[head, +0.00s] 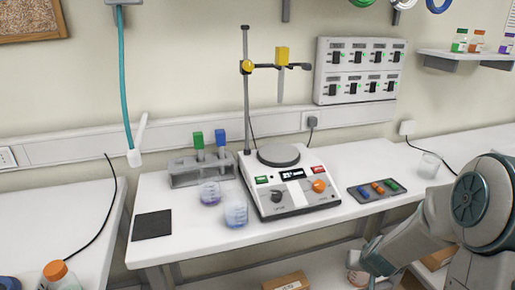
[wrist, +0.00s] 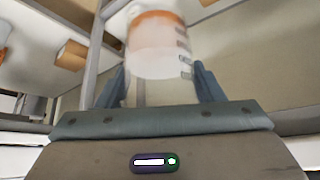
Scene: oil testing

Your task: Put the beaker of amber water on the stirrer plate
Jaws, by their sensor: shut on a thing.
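The beaker of amber water (wrist: 155,50) is clear with graduation marks and an orange band of liquid near its upper part in the wrist view. My gripper (wrist: 161,84) is shut on it, one finger on each side. In the head view the beaker (head: 357,271) shows small at the lower right, below the table's front edge, beside my gripper (head: 374,262). The stirrer plate (head: 278,155) is a round grey disc on a white unit with knobs, up and left of my gripper. Nothing stands on the plate.
Beakers with purple (head: 209,194) and blue (head: 236,214) liquid stand left of the stirrer. A metal stand (head: 246,95) rises behind it. A dark tray (head: 377,190) lies to its right, and a clear beaker (head: 428,165) stands farther right. A cardboard box (head: 286,282) sits below the table.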

